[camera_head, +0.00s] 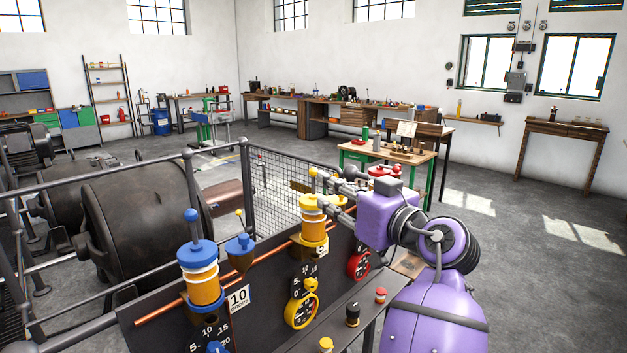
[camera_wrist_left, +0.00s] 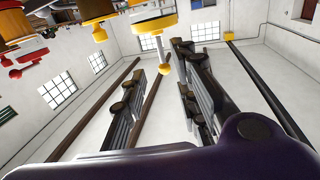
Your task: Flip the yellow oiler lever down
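The yellow oiler (camera_head: 312,220) stands on top of the dark panel in the head view. Its lever (camera_head: 312,174) points straight up, with a yellow knob at the tip. My left gripper (camera_head: 333,187) is just right of this lever, at about its height. In the left wrist view, which looks upside down, the yellow oiler (camera_wrist_left: 152,23) is at the top and its lever (camera_wrist_left: 160,48) hangs toward the fingertips (camera_wrist_left: 173,56). The fingers are apart with nothing between them; contact with the lever cannot be told. My right gripper is not in view.
A blue oiler (camera_head: 200,280) with an upright blue lever (camera_head: 190,216) stands nearer on the panel. A red oiler (camera_head: 385,171) is partly hidden behind my arm. Yellow (camera_head: 301,309) and red (camera_head: 359,264) gauges sit on the panel. A mesh fence (camera_head: 275,190) is behind.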

